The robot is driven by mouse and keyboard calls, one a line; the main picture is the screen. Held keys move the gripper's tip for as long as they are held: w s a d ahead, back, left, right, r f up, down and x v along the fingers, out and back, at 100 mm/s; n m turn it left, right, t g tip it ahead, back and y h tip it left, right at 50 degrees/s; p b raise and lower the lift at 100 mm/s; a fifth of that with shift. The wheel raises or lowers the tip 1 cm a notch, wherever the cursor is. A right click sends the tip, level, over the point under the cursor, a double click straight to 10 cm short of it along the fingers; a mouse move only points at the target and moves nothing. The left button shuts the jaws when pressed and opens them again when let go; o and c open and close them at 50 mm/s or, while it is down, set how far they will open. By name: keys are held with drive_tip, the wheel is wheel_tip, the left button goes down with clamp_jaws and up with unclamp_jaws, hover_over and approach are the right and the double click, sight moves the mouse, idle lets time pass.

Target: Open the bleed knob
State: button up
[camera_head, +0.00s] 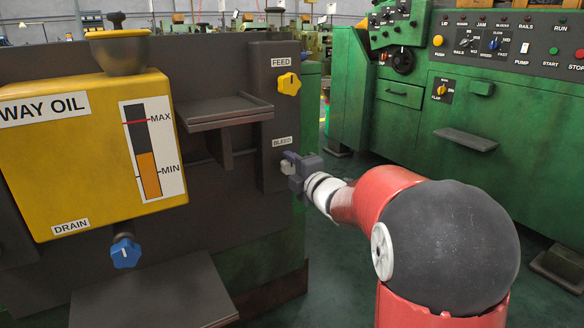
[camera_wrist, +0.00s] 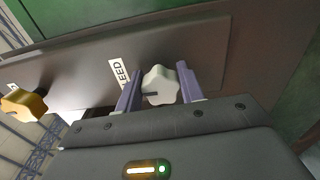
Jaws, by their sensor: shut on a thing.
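The bleed knob is a whitish lobed knob on the dark panel under the BLEED label. In the wrist view the bleed knob (camera_wrist: 160,86) sits between the two fingers of my gripper (camera_wrist: 160,92). My gripper is shut on the knob, with one finger on each side.
A yellow feed knob (camera_head: 288,84) is above on the same panel. A yellow WAY OIL tank (camera_head: 75,150) with a blue drain knob (camera_head: 125,252) is to the left. A small dark shelf (camera_head: 222,112) juts out beside the bleed knob. Green machines (camera_head: 480,130) stand at right.

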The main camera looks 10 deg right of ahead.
drive_tip(key=shift+o, duration=0.2)
drive_tip(key=m, duration=0.4)
drive_tip(key=shift+f+m, duration=0.15)
drive_tip(key=shift+m, duration=0.15)
drive_tip(key=shift+c, duration=0.2)
drive_tip(key=shift+o, duration=0.2)
drive_tip(key=m, duration=0.4)
drive_tip(key=shift+f+m, duration=0.1)
drive_tip(key=shift+m, duration=0.2)
drive_tip(key=m+p, duration=0.2)
drive_tip(key=m, duration=0.2)
drive_tip(key=shift+a, duration=0.1)
drive_tip(key=shift+s+a+f+m+p, duration=0.1)
drive_tip(key=shift+m+p, duration=0.3)
drive_tip(key=shift+m, duration=0.8)
drive_tip(key=shift+a+f+m+p, duration=0.1)
drive_tip(key=shift+m+p, duration=0.3)
drive_tip(key=shift+m, duration=0.8)
drive_tip(key=shift+c, duration=0.2)
drive_tip(key=shift+o, duration=0.2)
drive_tip(key=o, duration=1)
drive_tip(key=shift+r, duration=0.1)
drive_tip(key=shift+c, duration=0.2)
